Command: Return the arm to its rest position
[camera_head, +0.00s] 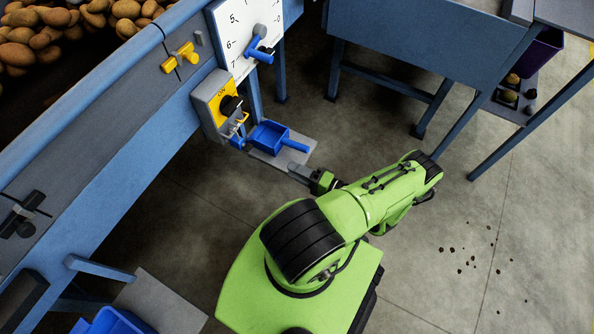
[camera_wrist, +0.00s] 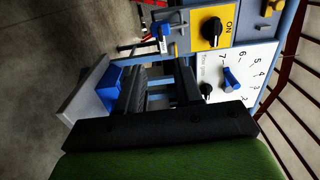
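My green arm reaches from the bottom middle of the head view, bent, with my gripper (camera_head: 297,172) pointing left toward the machine. The blue scoop (camera_wrist: 107,82) is partly hidden behind the left finger there.
A yellow switch box (camera_head: 222,105) and a dial plate (camera_head: 245,35) with a blue pointer are on the blue machine frame (camera_head: 110,140). The shelf (camera_head: 296,150) juts out near my gripper. Bare floor lies right, with dark crumbs (camera_head: 480,260).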

